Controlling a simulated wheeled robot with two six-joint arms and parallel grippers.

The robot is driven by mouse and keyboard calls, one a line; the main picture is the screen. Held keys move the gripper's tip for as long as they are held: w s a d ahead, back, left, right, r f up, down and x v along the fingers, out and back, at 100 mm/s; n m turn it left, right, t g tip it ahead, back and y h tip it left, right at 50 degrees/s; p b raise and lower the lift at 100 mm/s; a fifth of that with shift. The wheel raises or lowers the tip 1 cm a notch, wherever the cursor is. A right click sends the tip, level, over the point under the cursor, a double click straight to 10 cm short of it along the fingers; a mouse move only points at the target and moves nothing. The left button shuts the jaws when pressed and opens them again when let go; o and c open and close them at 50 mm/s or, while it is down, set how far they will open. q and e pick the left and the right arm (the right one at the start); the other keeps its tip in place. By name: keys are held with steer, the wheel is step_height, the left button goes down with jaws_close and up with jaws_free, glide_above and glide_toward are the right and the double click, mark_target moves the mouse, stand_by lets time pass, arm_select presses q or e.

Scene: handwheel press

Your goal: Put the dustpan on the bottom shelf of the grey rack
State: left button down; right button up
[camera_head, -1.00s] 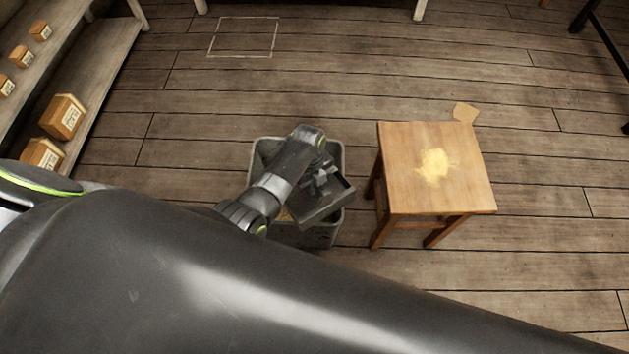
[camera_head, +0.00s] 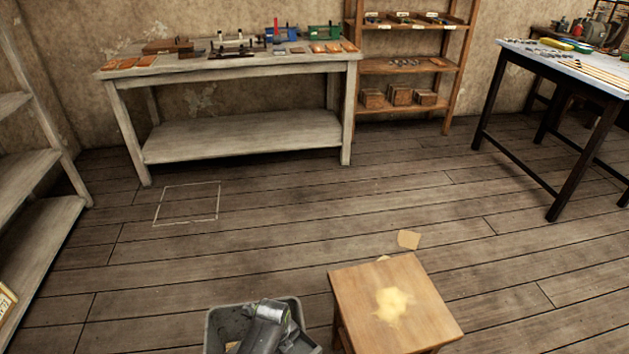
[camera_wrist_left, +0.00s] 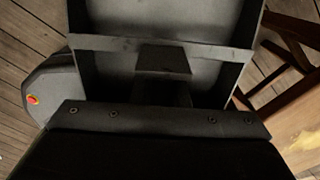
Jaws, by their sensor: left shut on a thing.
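The dustpan (camera_wrist_left: 165,18) is dark grey and fills the top middle of the left wrist view. My left gripper (camera_wrist_left: 165,75) is shut on the dustpan. In the head view my left gripper (camera_head: 288,338) is at the bottom edge, over the grey bin; most of the dustpan is cut off or hidden there. The grey rack (camera_head: 75,178) stands at the left edge of the head view. Its bottom shelf (camera_head: 45,245) is partly in view, with a bare stretch at the far end. My right gripper is not in view.
The grey bin (camera_head: 216,325) stands below my left gripper. A wooden stool (camera_head: 435,320) with a yellow powder patch (camera_head: 392,303) is to its right. A workbench (camera_head: 240,140) stands at the back. The floor between bin, rack and workbench is clear.

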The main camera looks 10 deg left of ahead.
arm_select(q)
step_height(320, 180, up, 5)
steer(key=p, duration=0.3)
steer(key=shift+f, duration=0.2)
steer(key=shift+r+p, duration=0.25)
steer(key=shift+p, duration=0.25)
steer(key=shift+f, duration=0.1)
